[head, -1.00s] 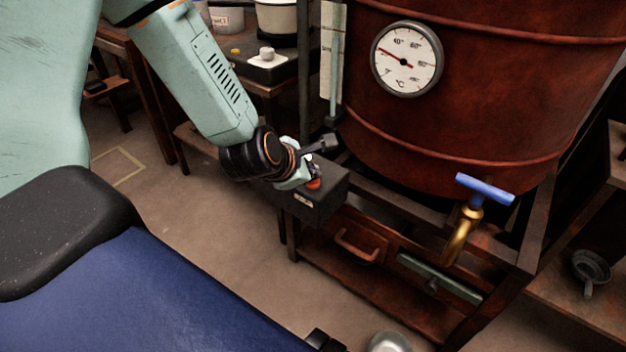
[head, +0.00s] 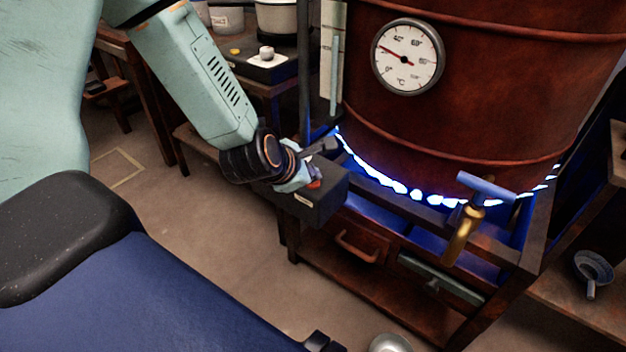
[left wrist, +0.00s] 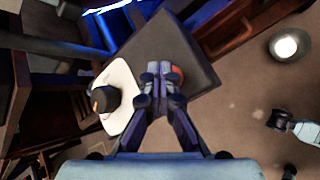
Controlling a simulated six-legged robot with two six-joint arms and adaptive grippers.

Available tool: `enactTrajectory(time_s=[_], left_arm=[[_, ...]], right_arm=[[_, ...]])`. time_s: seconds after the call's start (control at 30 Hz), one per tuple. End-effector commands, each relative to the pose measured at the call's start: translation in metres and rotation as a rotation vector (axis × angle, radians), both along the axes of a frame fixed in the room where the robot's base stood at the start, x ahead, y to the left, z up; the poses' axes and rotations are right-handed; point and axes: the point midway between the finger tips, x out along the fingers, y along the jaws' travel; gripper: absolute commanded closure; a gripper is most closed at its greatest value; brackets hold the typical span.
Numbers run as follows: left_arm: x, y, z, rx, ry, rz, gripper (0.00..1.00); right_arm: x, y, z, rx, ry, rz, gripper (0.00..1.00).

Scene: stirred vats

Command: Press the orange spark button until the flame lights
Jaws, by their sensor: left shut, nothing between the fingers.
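The orange spark button (head: 314,184) sits on a dark box (head: 322,203) at the left front of the vat's stand. My left gripper (head: 308,181) is at the button, and its fingers hide part of it. In the left wrist view the shut, empty fingers (left wrist: 160,75) lie over the box top, with the orange button (left wrist: 177,75) showing just beside the tips. I cannot tell whether they touch it. A ring of blue-white flame (head: 418,195) burns under the red-brown vat (head: 480,100). My right gripper is not in view.
A round dial thermometer (head: 407,57) is on the vat. A brass tap (head: 462,232) with a blue handle sticks out at the front. A metal funnel (head: 592,270) lies on the right shelf. The floor at left is clear.

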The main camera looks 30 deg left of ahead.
Motion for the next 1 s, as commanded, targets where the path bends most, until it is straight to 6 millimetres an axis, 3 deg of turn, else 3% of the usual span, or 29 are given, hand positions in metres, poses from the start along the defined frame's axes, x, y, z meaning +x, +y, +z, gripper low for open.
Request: enactTrajectory(time_s=[1.0], left_arm=[[0.000, 0.000, 0.017, -0.001, 0.001, 0.001, 1.00]], right_arm=[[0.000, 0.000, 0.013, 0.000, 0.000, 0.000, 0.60]])
